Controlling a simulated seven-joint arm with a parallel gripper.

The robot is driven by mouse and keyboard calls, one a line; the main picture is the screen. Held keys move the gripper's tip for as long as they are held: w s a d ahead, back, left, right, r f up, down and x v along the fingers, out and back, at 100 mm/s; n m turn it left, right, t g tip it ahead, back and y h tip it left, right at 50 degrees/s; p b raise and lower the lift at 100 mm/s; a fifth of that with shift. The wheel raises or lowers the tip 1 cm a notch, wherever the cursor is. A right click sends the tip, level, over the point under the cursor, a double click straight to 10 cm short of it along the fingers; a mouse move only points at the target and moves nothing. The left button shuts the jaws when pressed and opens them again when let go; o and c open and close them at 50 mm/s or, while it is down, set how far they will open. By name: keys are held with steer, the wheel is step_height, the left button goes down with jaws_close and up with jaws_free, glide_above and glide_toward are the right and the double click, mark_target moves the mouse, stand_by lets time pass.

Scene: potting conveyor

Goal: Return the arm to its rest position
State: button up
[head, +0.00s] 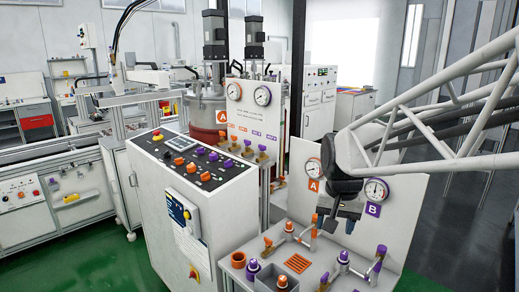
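My arm, a white truss with a black joint, reaches in from the right side of the head view. My gripper (338,221) hangs down from it in front of the gauge panel (405,235), above the bench top with valves. Two dark fingers show apart with no object visible between them. The gripper hides part of the panel between the gauge marked A (313,167) and the gauge marked B (376,191).
Orange-handled and purple-handled valves (377,261) stand up from the bench below my gripper. A control console (190,165) with orange and purple knobs is to the left. A taller gauge panel (246,120) and a steel tank (206,108) stand behind. Green floor (95,265) is clear at lower left.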

steer(key=s+d+f+n, duration=0.1)
steer(key=s+f+n, duration=0.2)
steer(key=s, duration=1.7)
steer(key=shift+t, duration=0.4)
steer(key=shift+w+d, duration=0.1)
stand_by(1.8)
